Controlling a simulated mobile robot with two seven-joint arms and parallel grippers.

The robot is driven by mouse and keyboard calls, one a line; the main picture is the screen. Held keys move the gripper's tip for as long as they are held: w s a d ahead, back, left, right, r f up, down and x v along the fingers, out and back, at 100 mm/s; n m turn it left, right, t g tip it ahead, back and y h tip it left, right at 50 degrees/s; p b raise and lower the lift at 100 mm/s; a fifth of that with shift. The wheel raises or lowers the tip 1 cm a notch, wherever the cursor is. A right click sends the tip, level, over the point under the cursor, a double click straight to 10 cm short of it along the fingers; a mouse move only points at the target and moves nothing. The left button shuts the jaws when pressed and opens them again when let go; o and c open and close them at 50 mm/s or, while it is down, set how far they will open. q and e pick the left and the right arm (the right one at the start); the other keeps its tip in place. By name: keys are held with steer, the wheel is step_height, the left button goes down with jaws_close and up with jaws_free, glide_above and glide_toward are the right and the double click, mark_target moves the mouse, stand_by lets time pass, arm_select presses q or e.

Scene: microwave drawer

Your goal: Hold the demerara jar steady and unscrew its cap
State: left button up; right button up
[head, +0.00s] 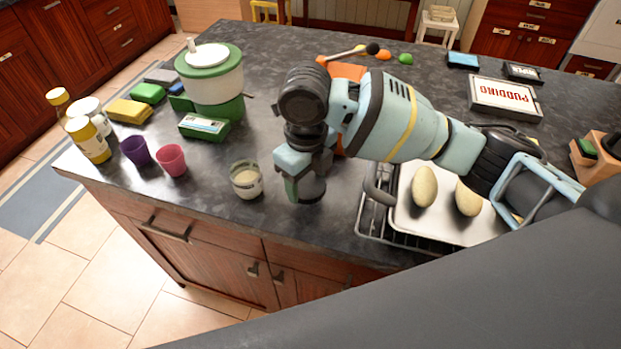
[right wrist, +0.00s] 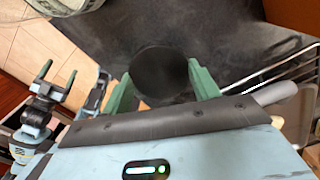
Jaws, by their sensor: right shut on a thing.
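The demerara jar (head: 246,182), clear glass with pale contents and a label, stands upright on the counter near its front edge. Its top looks open, with no cap on it. My right gripper (head: 306,186) is just right of the jar, pointing down and apart from it. It is shut on a dark round cap (right wrist: 158,73), seen between its green fingers in the right wrist view. I cannot tell whether the cap touches the counter. The jar's rim shows at the top left of that view (right wrist: 66,5). My left gripper (right wrist: 56,80) is open and empty there, away from the jar.
Pink (head: 172,161) and purple (head: 135,150) cups stand left of the jar, with yellow-capped bottles (head: 90,142) beyond. A green-and-white container (head: 213,82) stands behind. A tray (head: 441,228) with two potato-like items on a wire rack lies right. Counter around the jar is clear.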

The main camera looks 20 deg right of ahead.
mark_target(311, 173)
steer(key=shift+w+d+f, duration=0.1)
steer(key=shift+w+d, duration=0.45)
steer(key=shift+w, duration=0.35)
steer(key=shift+w+d+f, duration=0.15)
steer(key=shift+w+f, duration=0.05)
steer(key=shift+f, duration=0.7)
steer(key=shift+w+d+f, duration=0.1)
steer(key=shift+w+f, duration=0.1)
steer(key=shift+f, duration=0.7)
steer(key=shift+f, duration=0.25)
steer(key=o, duration=1.1)
steer(key=shift+r, duration=0.2)
step_height(311, 173, up, 12)
steer(key=shift+r, duration=0.1)
